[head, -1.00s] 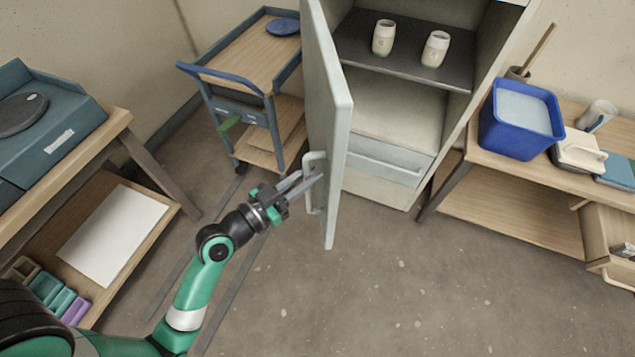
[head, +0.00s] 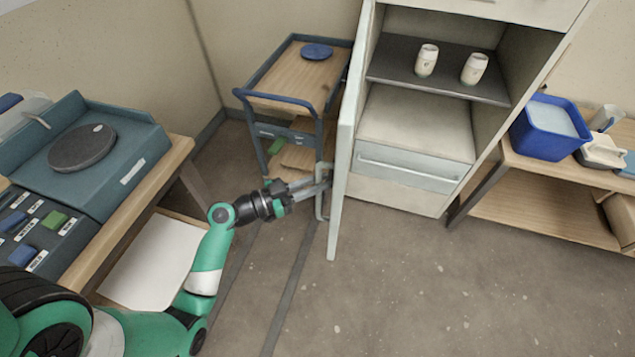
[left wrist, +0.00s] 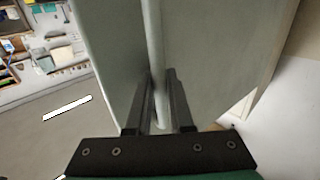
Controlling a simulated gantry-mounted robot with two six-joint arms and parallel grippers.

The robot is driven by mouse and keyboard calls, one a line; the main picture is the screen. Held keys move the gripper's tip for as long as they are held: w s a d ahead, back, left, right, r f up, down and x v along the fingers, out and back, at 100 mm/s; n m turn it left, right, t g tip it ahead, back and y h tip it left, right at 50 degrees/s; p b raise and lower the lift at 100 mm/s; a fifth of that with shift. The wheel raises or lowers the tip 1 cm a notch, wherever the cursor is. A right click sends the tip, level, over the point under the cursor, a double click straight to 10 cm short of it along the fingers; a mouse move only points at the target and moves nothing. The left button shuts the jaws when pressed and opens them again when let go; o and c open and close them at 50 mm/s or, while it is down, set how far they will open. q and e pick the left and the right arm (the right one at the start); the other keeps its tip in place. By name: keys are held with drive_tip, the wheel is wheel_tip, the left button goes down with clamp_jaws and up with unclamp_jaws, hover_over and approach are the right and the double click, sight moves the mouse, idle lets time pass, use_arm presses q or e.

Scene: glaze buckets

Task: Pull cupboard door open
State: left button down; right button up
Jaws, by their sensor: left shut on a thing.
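The cupboard door (head: 345,150) is pale grey-green and stands swung wide open, seen nearly edge-on in the head view. Its vertical bar handle (head: 321,192) is on the door's left face. My left gripper (head: 318,187) is shut on this handle. In the left wrist view the handle (left wrist: 154,60) runs down between the two fingers (left wrist: 160,100), with the door panel (left wrist: 215,50) behind it. The open cupboard (head: 415,130) shows a dark shelf (head: 440,79) with two pale cups (head: 427,60) (head: 474,69). My right gripper is not in view.
A blue-framed trolley (head: 295,85) stands close behind the door on the left. A workbench with a wheel unit (head: 85,148) is at the left. A table with a blue bucket (head: 549,128) is right of the cupboard. The floor in front is clear.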

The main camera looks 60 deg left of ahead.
use_arm(q)
drive_tip(key=shift+s+f, duration=0.1)
drive_tip(key=shift+f, duration=0.05)
drive_tip(key=c, duration=0.8)
unclamp_jaws()
